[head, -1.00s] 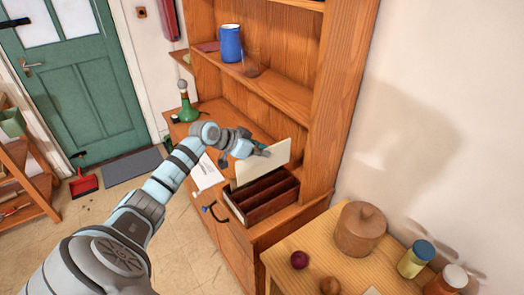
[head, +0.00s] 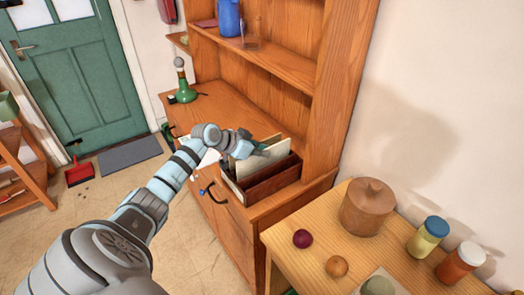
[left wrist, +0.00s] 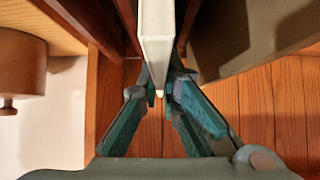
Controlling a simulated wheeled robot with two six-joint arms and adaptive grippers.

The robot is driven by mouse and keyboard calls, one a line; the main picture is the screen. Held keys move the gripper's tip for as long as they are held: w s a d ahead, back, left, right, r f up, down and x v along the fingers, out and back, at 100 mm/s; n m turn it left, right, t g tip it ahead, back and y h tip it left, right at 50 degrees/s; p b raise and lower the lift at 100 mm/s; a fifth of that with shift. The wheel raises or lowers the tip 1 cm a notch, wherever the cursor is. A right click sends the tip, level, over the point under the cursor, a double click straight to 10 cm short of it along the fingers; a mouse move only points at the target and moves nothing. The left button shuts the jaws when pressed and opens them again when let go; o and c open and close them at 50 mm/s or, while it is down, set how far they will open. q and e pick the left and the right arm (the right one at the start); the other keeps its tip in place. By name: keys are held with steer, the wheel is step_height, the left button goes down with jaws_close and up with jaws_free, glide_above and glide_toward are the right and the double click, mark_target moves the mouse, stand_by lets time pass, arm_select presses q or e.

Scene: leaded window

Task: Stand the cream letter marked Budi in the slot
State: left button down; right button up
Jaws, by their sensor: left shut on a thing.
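A cream letter (head: 266,160) is held upright by my left gripper (head: 258,147) over the dark brown slotted rack (head: 272,184) on the cabinet. Its lower edge is hidden behind the rack's front wall, so it appears partly down in a rear slot; how deep I cannot tell. No name can be read on it. In the left wrist view, the pale edge of the letter (left wrist: 157,35) runs between the two fingers of my left gripper (left wrist: 160,92), which are shut on it. Dark rack walls show on the left side. My right gripper is not in view.
A white paper (head: 208,158) lies on the cabinet left of the rack. A green bottle-like object (head: 186,93) stands farther back. The cabinet's tall shelf side (head: 330,110) rises right of the rack. A table with a lidded brown pot (head: 367,208) stands nearer, at the right.

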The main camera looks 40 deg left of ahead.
arm_select(q)
steer(key=c, duration=1.7)
jaws_free()
steer(key=v, duration=1.1)
steer(key=shift+s+r, duration=0.25)
steer(key=shift+r, duration=0.1)
steer(key=shift+s+a, duration=0.1)
